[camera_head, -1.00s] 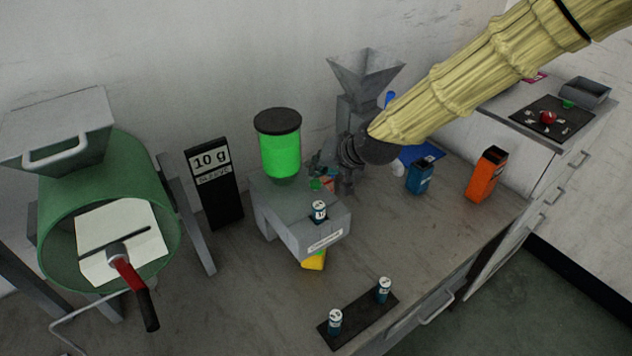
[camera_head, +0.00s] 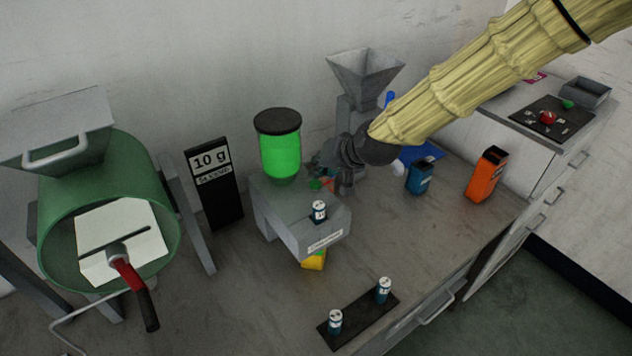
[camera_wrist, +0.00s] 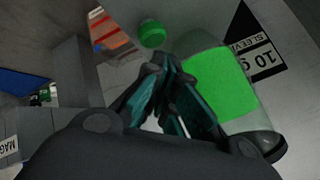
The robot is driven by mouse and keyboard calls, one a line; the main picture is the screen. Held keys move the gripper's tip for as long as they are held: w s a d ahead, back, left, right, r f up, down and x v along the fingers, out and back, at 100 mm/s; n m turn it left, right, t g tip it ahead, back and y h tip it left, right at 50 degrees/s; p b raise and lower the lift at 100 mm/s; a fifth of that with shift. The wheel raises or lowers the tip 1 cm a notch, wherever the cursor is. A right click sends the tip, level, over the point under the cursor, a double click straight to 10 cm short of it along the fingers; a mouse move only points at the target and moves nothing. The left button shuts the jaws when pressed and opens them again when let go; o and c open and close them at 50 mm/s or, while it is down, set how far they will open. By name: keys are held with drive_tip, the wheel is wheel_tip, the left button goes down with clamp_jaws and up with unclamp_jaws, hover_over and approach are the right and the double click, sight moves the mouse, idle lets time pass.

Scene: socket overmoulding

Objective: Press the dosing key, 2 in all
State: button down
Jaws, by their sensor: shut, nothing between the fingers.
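The dosing unit is a grey box (camera_head: 272,205) on the bench with a green-filled, black-lidded canister (camera_head: 281,155) on top. A small round green button (camera_head: 315,184), which looks like the dosing key, sits beside the canister; it shows in the wrist view (camera_wrist: 152,34) beyond my fingertips. A red-orange piece (camera_head: 328,185) is beside it. My gripper (camera_head: 320,168) is shut and empty, just behind and above the button, right of the canister. In the wrist view the closed fingers (camera_wrist: 170,68) are next to the canister (camera_wrist: 215,90). I cannot tell whether they touch the button.
A black sign (camera_head: 212,185) reading "10 g" stands left of the unit. A grey hopper (camera_head: 365,75) is behind my gripper. Blue (camera_head: 420,176) and orange (camera_head: 487,175) bins stand right. A labelled can (camera_head: 319,211) is on the unit; two more stand on a black tray (camera_head: 358,321) in front.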

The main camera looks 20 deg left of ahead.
sight(319, 180)
drive_tip(key=shift+f, duration=0.35)
drive_tip(key=shift+f+b, duration=0.35)
drive_tip(key=shift+f, duration=0.25)
idle(1.1)
drive_tip(key=shift+r, duration=0.1)
drive_tip(key=shift+r+p, duration=0.65)
drive_tip(key=shift+r, duration=0.3)
drive_tip(key=shift+r+p, duration=1.65)
drive_tip(key=shift+r, duration=0.85)
